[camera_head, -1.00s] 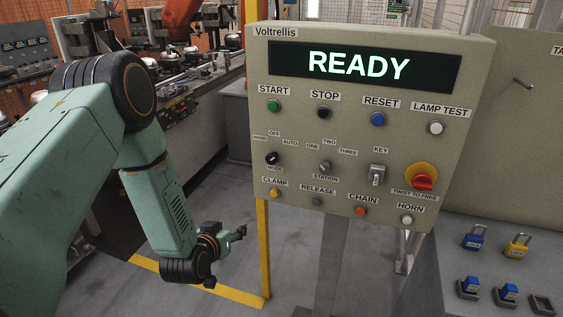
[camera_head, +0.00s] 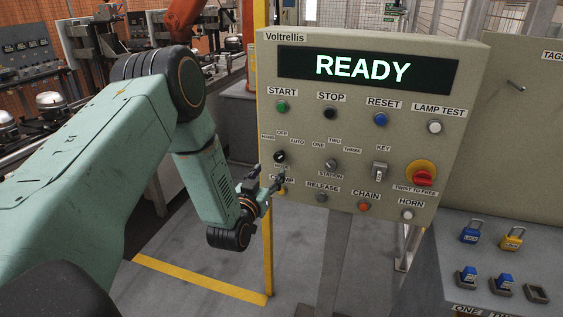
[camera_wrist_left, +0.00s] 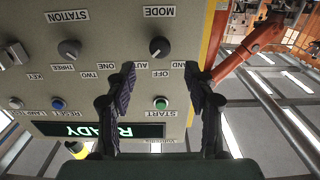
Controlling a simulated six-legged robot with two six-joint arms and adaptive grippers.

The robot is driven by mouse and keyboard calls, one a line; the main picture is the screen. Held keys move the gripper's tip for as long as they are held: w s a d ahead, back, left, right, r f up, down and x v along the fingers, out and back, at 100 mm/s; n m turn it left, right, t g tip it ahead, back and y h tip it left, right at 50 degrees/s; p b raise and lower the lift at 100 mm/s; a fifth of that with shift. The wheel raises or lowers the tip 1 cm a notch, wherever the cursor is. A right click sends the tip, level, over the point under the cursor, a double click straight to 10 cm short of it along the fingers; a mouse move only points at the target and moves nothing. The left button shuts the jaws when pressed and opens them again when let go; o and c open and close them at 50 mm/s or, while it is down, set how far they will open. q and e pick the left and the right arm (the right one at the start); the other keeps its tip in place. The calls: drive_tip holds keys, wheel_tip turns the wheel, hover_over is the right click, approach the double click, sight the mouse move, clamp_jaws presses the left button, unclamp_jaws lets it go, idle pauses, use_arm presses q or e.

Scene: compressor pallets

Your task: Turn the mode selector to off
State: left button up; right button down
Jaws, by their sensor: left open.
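The mode selector (camera_head: 280,157) is a small black round knob at the lower left of the beige control panel (camera_head: 300,225), with HAND, OFF and AUTO labels above it. In the left wrist view it shows upside down as a black knob (camera_wrist_left: 160,47) beside the MODE label. My left gripper (camera_head: 272,182) is just below and left of the knob in the head view. In the left wrist view its open, empty fingers (camera_wrist_left: 159,75) lie either side of the knob's line, apart from it. My right gripper is not in view.
The station selector (camera_head: 331,165) sits right of the mode selector, and the clamp button is partly hidden behind my left gripper. A green start button (camera_head: 282,107) is above. A yellow post (camera_head: 268,245) stands below the panel's left edge. Padlocks (camera_head: 470,232) are at right.

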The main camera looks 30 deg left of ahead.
sight(278, 159)
use_arm(q)
drive_tip(key=x, duration=0.6)
drive_tip(key=shift+w+d+f, duration=0.1)
drive_tip(key=shift+w+d, duration=0.05)
drive_tip(key=shift+w, duration=0.35)
drive_tip(key=shift+w+a, duration=0.25)
drive_tip(key=shift+a, duration=0.3)
drive_tip(key=shift+w+d, duration=0.25)
drive_tip(key=shift+w, duration=0.1)
drive_tip(key=shift+c, duration=0.6)
drive_tip(key=shift+s+a, duration=0.2)
drive_tip(key=shift+s, duration=0.1)
drive_tip(key=c, duration=0.5)
drive_tip(key=shift+w+d, duration=0.1)
drive_tip(key=shift+d, duration=0.1)
drive_tip(key=c, duration=0.4)
drive_tip(key=shift+a, duration=0.1)
clamp_jaws()
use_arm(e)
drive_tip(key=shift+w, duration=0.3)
